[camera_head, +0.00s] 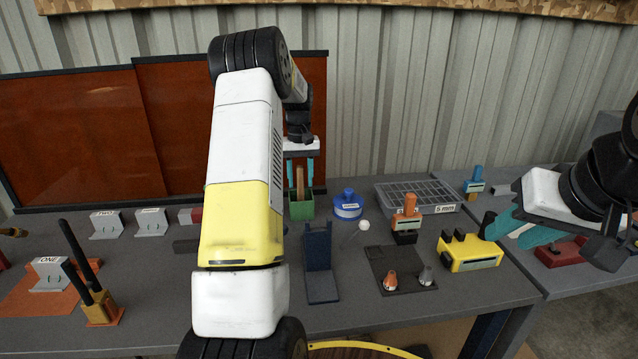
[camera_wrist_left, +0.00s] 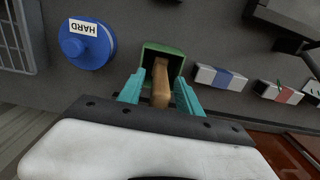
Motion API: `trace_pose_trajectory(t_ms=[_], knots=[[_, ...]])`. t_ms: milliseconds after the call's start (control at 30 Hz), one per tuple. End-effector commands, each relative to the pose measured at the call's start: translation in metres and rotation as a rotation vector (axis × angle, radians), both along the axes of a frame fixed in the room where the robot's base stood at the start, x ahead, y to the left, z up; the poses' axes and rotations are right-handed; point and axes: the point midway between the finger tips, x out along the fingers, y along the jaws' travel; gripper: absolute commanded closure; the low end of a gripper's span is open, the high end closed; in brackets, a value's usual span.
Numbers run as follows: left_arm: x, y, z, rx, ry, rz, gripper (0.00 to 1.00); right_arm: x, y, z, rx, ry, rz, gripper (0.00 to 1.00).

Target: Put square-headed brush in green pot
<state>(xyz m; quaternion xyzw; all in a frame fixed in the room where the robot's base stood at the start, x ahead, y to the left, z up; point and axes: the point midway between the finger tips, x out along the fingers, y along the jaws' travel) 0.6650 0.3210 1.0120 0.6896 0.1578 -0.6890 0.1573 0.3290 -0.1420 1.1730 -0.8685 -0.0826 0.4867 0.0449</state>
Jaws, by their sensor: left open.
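The green pot (camera_head: 301,207) stands on the grey table near the back, right of my left arm. A brush with a wooden handle (camera_head: 300,180) stands in it; its head is hidden, so I cannot tell its shape. My left gripper (camera_head: 301,172) is above the pot with its teal fingers open on either side of the handle. The left wrist view shows the handle (camera_wrist_left: 160,85) between the open fingers (camera_wrist_left: 158,95), leading into the pot (camera_wrist_left: 163,52). My right gripper (camera_head: 527,228) is over the right-hand table, far from the pot; its finger opening is unclear.
A blue round container (camera_head: 348,206) and a small white ball (camera_head: 363,225) are right of the pot. A dark blue stand (camera_head: 319,262) is in front of it. A yellow block holder (camera_head: 470,253) and a grey compartment tray (camera_head: 415,193) are further right. Labelled grey holders (camera_head: 107,224) stand left.

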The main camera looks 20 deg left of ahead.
Motion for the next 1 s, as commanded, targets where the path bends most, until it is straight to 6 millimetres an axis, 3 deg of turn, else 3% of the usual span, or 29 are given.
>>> trace_pose_trajectory(t_ms=[100,300,500,633,767,900,1000], knots=[[0.001,0.0,0.029,0.001,-0.005,0.0,0.58,0.0,0.0,0.0,0.0,0.0,0.0,0.64],[0.001,0.0,0.067,0.0,-0.003,0.002,0.58,0.0,0.0,0.0,0.0,0.0,0.0,0.64],[0.0,-0.001,0.089,0.0,-0.004,0.0,0.58,0.0,0.0,0.0,0.0,0.0,0.0,0.64],[-0.012,-0.011,0.109,-0.004,-0.032,-0.024,0.58,0.0,0.0,0.0,0.0,0.0,0.0,0.64],[-0.044,-0.038,0.146,-0.017,-0.103,-0.086,0.58,0.0,0.0,0.0,0.0,0.0,0.0,0.64],[-0.098,-0.074,0.182,-0.031,-0.2,-0.174,0.58,0.0,0.0,0.0,0.0,0.0,0.0,0.64],[-0.141,-0.098,0.198,-0.04,-0.271,-0.235,0.58,0.0,0.0,0.0,0.0,0.0,0.0,0.64]])
